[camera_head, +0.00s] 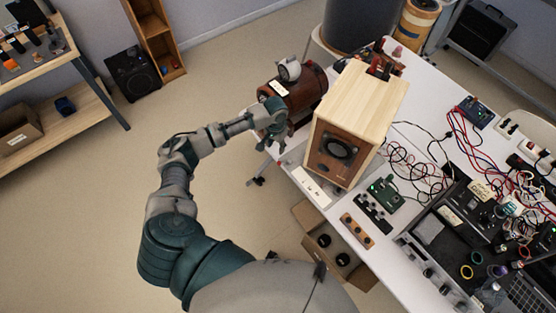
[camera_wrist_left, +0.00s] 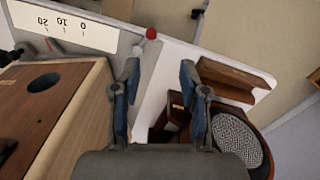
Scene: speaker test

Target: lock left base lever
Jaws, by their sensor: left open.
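My left gripper (camera_head: 275,122) is open beside a dark reddish-brown rounded object (camera_head: 304,94), at the left side of the wooden speaker box (camera_head: 372,96). In the left wrist view, its two blue-padded fingers (camera_wrist_left: 159,88) are spread with nothing held between them. A small red ball knob (camera_wrist_left: 151,33) and a pale ball knob (camera_wrist_left: 134,50) lie beyond the fingertips, apart from them. I cannot tell which knob belongs to the left base lever. A white scale plate (camera_wrist_left: 62,27) is at upper left. My right gripper is not in view.
The white table (camera_head: 425,82) carries a tangle of wires (camera_head: 405,165) and electronic devices on the right. A cardboard box (camera_head: 308,217) stands below its front edge. In the left wrist view, a wooden block (camera_wrist_left: 240,76) and round grey mesh (camera_wrist_left: 235,139) are close on the right.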

